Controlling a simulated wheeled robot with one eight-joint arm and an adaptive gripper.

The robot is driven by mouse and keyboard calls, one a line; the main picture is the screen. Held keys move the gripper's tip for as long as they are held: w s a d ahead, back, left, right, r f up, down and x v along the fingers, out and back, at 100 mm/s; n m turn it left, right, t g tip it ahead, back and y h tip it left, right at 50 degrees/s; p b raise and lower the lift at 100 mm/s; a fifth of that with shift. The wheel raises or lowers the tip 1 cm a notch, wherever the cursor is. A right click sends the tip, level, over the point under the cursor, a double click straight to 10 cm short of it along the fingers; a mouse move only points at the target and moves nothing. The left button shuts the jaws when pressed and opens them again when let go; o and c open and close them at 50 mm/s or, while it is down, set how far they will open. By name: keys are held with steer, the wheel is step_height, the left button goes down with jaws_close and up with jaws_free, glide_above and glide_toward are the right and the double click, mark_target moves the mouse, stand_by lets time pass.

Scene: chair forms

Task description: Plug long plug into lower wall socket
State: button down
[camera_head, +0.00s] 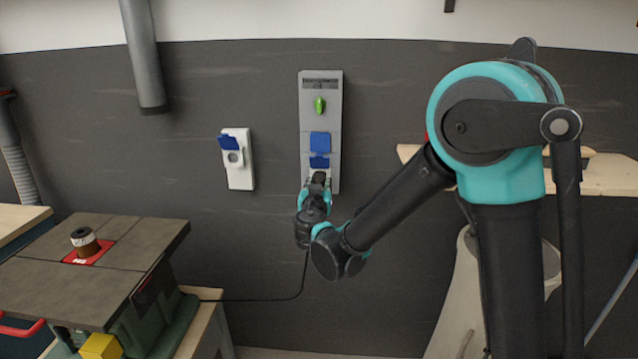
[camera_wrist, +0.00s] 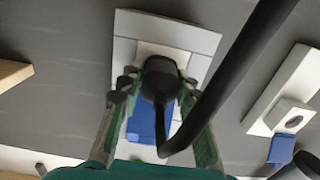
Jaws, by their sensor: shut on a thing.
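A tall grey wall panel (camera_head: 308,115) carries a green knob and two blue flaps, one above the other. The lower blue flap (camera_head: 319,162) stands raised over the lower socket. My gripper (camera_head: 318,180) is at the panel's lower end. In the wrist view my gripper (camera_wrist: 156,84) is shut on the black long plug (camera_wrist: 160,72), a finger on each side. The plug is in front of the socket's light square face (camera_wrist: 147,49), against or very near it. Its prongs and the socket holes are hidden, so I cannot tell how deep it sits.
A smaller white wall socket (camera_head: 240,172) with a raised blue flap is left of the panel. A black cable (camera_head: 270,299) runs from my gripper to the machine table (camera_head: 60,285) at lower left. A wooden shelf (camera_head: 605,175) is at the right, behind my arm.

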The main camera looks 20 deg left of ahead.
steer(key=c, duration=1)
jaws_free()
